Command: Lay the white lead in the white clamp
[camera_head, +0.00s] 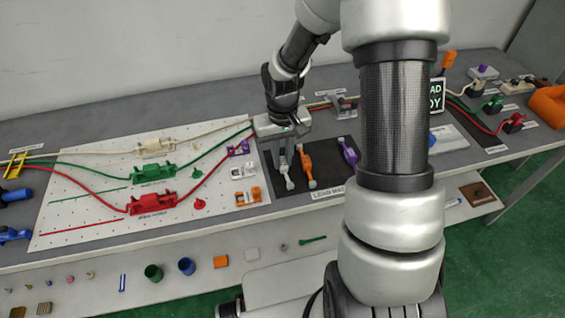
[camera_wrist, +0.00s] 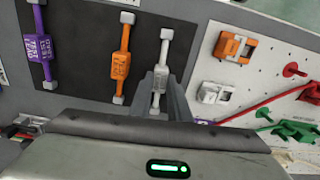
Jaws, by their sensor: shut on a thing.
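The white lead (camera_head: 288,182) is a short pale bar with block ends, at the left of a dark mat. In the wrist view the white lead (camera_wrist: 157,98) stands between my gripper's fingers (camera_wrist: 166,92). In the head view my gripper (camera_head: 283,143) is over its far end, shut on it. I cannot tell whether it is clear of the mat. The white clamp (camera_head: 243,171) is a small block on the white pegboard, left of my gripper; it also shows in the wrist view (camera_wrist: 214,93). My gripper's body hides part of the wrist view.
An orange lead (camera_head: 307,165) and a purple lead (camera_head: 349,152) lie to the right on the mat. An orange clamp (camera_head: 248,196) and a purple clamp (camera_head: 238,149) flank the white clamp. Red, green and white cables cross the pegboard (camera_head: 80,222) through larger fixtures.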

